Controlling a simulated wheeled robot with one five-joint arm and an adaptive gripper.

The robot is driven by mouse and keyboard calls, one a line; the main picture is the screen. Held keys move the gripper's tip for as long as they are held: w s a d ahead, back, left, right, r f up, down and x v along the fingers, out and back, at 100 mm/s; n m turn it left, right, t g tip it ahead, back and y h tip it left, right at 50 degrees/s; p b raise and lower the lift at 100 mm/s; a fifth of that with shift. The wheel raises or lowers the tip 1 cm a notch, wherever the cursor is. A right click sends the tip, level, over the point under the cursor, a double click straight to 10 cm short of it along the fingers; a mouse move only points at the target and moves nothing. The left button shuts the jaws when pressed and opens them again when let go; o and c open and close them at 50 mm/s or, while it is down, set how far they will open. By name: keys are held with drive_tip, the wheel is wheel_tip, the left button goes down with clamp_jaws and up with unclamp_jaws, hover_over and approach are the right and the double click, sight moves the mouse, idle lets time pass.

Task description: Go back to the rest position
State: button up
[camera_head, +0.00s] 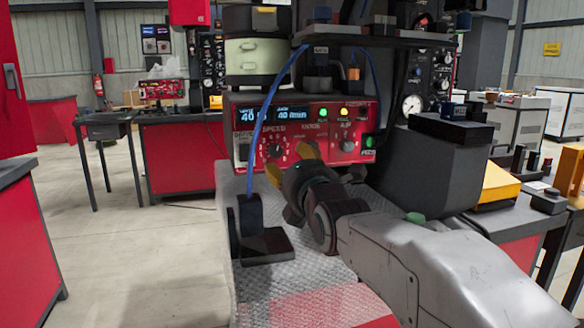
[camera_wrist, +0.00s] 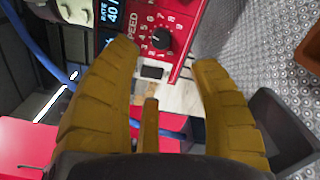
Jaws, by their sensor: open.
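My gripper (camera_head: 290,163) is in front of the red control panel (camera_head: 345,112) in the head view, with its yellow fingers towards the panel. In the wrist view my gripper (camera_wrist: 168,68) is open, its two yellow fingers apart with nothing held between them. The speed knob (camera_wrist: 160,39) shows beyond the fingertips, apart from them. The panel's display (camera_head: 267,115) is lit. The fingers cover part of the panel's lower middle.
A dark stand (camera_head: 262,240) with a blue cable is close left of my arm on the metal plate (camera_head: 310,275). A dark box (camera_head: 430,165) stands to the right, with a yellow block (camera_head: 495,185) beyond it. Open floor (camera_head: 150,250) lies at the left.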

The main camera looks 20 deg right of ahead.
drive_tip(key=s+r+m+g+p, duration=0.3)
drive_tip(key=s+m+g+p, duration=0.4)
drive_tip(key=s+m+p, duration=0.5)
drive_tip(key=s+r+m+g+p, duration=0.3)
drive_tip(key=s+m+g+p, duration=0.4)
drive_tip(key=s+m+p, duration=0.5)
drive_tip(key=s+p, duration=0.8)
drive_tip(key=p, duration=0.3)
drive_tip(key=shift+s+a+g+p, duration=0.15)
drive_tip(key=shift+s+g+p, duration=0.15)
drive_tip(key=shift+p, duration=0.05)
drive_tip(key=shift+w, duration=0.1)
